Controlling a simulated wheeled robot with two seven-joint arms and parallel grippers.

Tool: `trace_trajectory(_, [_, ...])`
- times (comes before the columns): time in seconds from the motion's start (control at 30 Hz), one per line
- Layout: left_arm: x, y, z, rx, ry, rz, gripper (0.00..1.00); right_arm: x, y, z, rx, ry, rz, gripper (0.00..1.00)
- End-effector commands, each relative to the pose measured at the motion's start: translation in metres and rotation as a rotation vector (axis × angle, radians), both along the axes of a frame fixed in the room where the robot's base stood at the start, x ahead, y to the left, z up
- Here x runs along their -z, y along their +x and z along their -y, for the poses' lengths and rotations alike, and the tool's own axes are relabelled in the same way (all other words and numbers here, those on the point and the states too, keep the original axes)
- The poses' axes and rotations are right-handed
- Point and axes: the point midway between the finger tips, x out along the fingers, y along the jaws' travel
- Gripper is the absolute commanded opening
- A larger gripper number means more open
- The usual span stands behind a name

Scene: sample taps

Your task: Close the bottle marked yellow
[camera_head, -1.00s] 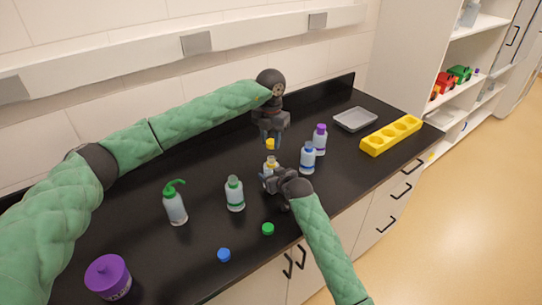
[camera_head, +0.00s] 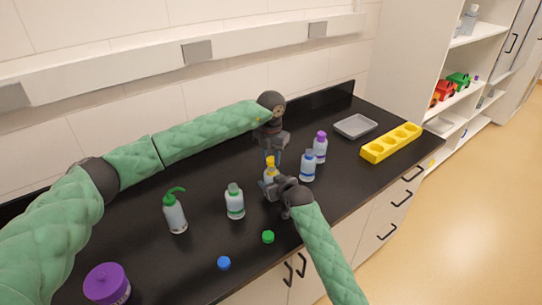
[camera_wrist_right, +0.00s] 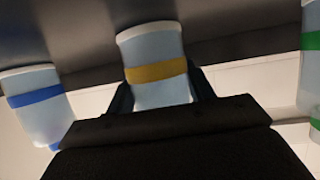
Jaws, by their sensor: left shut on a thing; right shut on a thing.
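The bottle marked yellow (camera_head: 269,175) stands on the black bench; its yellow band (camera_wrist_right: 156,71) shows in the right wrist view. My right gripper (camera_head: 273,184) is shut around its body from the front. A yellow cap (camera_head: 270,162) is between the fingers of my left gripper (camera_head: 271,155), which points down directly over the bottle. The cap is at the bottle's top; whether it is seated or turned on the neck cannot be told. My right gripper hides part of the bottle in the head view.
A blue-marked bottle (camera_head: 307,168) and a purple-capped bottle (camera_head: 320,148) stand close on the right. A green-marked bottle (camera_head: 235,203) and a green-spouted wash bottle (camera_head: 174,212) stand left. Green (camera_head: 268,237) and blue (camera_head: 224,263) caps lie in front. A grey tray (camera_head: 356,133) and yellow rack (camera_head: 372,154) are farther right.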

Motion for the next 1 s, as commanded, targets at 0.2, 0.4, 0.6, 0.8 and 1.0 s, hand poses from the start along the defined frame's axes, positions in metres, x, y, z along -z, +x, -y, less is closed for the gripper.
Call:
trace_trajectory(0.2, [0.010, 0.000, 0.000, -0.003, 0.000, 0.001, 0.12, 0.000, 0.000, 0.000, 0.000, 0.000, 0.000, 0.12])
trace_trajectory(0.4, [0.012, 0.000, 0.000, -0.004, 0.000, 0.001, 0.12, 0.000, 0.000, 0.000, 0.000, 0.000, 0.000, 0.12])
trace_trajectory(0.6, [0.012, 0.000, 0.000, -0.004, 0.000, 0.001, 0.12, 0.000, 0.000, 0.000, 0.000, 0.000, 0.000, 0.12])
trace_trajectory(0.8, [0.012, 0.000, 0.000, -0.004, 0.000, 0.001, 0.12, 0.000, 0.000, 0.000, 0.000, 0.000, 0.000, 0.12])
trace_trajectory(1.0, [0.015, 0.000, 0.000, -0.005, 0.000, 0.000, 0.12, 0.000, 0.000, 0.000, 0.000, 0.000, 0.000, 0.12])
